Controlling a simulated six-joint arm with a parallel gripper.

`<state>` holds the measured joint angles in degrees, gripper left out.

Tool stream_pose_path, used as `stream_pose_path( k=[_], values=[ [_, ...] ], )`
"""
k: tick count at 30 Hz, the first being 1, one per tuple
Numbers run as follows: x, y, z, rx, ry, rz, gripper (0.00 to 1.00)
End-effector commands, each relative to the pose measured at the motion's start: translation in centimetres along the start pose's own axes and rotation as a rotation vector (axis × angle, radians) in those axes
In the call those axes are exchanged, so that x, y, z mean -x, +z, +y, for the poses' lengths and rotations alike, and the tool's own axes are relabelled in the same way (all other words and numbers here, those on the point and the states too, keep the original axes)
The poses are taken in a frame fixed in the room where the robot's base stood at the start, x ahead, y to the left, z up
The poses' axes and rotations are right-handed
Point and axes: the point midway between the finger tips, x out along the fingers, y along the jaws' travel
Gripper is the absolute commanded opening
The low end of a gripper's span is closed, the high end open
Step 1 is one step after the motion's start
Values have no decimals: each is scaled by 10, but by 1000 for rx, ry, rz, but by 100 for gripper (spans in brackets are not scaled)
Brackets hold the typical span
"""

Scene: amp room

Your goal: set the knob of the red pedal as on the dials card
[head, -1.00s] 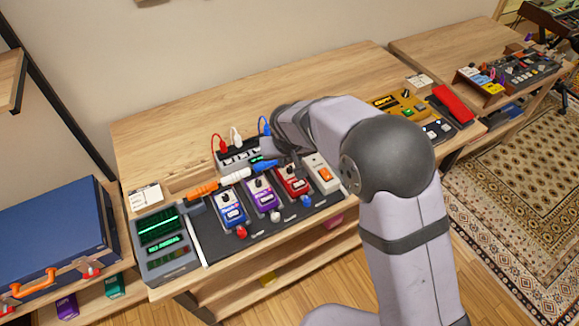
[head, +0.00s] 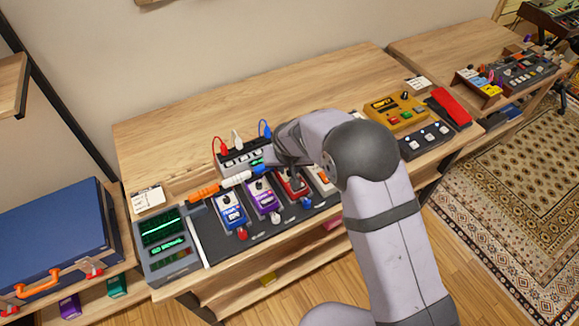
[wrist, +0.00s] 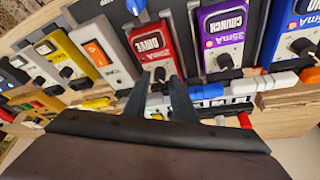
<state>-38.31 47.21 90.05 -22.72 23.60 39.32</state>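The red pedal (head: 297,189), marked DRIVE, stands in the row on the dark board, partly covered by my gripper (head: 289,172) in the head view. In the wrist view the red pedal (wrist: 152,44) is upside down, and its black knob (wrist: 160,73) shows just beyond my gripper (wrist: 157,86). The two dark fingers are apart, one to each side of the knob's line. Nothing is held between them. I cannot tell whether the tips reach the knob. A small white card (head: 148,198) stands at the left; its marks are too small to read.
The purple pedal (head: 262,196) and the white pedal (head: 322,180) flank the red one closely. A blue pedal (head: 230,211) and a green-screened unit (head: 166,242) are further left. A power box (head: 240,157) with plugs and cables stands behind. The back of the table is clear.

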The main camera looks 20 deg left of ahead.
Motion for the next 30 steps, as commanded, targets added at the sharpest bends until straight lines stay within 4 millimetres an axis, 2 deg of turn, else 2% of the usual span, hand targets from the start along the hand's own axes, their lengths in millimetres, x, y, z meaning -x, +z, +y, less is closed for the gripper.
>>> stream_pose_path(
  k=[7, 17, 20, 30],
  values=[
    [-14, 0, 0, -1, 1, 0, 24],
    [-16, 0, 0, 0, 0, 0, 24],
    [-16, 0, 0, 0, 0, 0, 0],
    [-15, 0, 1, 13, -5, 1, 0]
  ],
)
